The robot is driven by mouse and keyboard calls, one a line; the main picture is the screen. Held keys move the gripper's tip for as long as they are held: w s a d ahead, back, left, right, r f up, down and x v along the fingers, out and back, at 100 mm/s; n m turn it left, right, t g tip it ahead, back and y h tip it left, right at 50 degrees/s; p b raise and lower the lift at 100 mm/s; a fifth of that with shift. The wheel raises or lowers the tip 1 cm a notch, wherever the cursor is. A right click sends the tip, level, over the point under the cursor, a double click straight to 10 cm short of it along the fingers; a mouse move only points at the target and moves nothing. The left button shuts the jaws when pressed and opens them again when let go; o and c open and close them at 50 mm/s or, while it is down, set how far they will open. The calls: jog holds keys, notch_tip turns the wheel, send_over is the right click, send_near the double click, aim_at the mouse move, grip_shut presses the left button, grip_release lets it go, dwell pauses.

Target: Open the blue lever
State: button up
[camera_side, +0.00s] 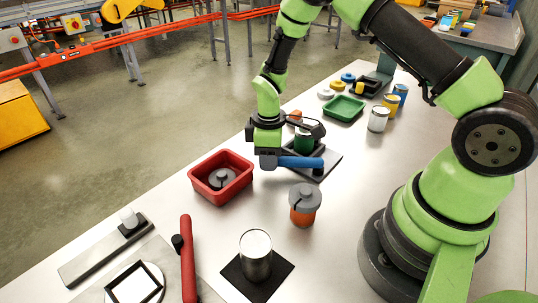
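The blue lever (303,162) lies roughly level along the front of a dark fixture plate (329,157) in the middle of the table. A dark green cylinder (304,143) stands on the plate behind the lever. My gripper (268,161) points down at the lever's left end and overlaps it in this view. I cannot tell whether it touches the lever. The fingertips are too small and dark to show a gap or a grip.
A red tray (229,194) holding a grey round part is close on the left. A grey and orange jar (303,208) stands in front. A red lever (187,260) and a metal can (256,258) are nearer. A green tray (344,108) and several cups are behind.

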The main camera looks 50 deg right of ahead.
notch_tip(320, 180, up, 9)
jog(key=shift+f, duration=0.1)
jog(key=shift+r, duration=0.55)
jog(key=s+a+r+m+t, duration=0.1)
jog(key=s+r+m+t, duration=0.15)
jog(key=r, duration=0.45)
jog(key=s+a+r+m+t, duration=0.1)
jog(key=s+r+m, duration=0.25)
jog(key=r, duration=0.35)
jog(key=s+a+r+m+t+y, duration=0.2)
jog(key=s+r+m+t, duration=0.1)
jog(key=s, duration=0.9)
jog(key=shift+s+a+r+m+t, duration=0.2)
jog(key=shift+s+r+m+t, duration=0.15)
jog(key=shift+r+m, duration=0.6)
jog(key=shift+f, duration=0.15)
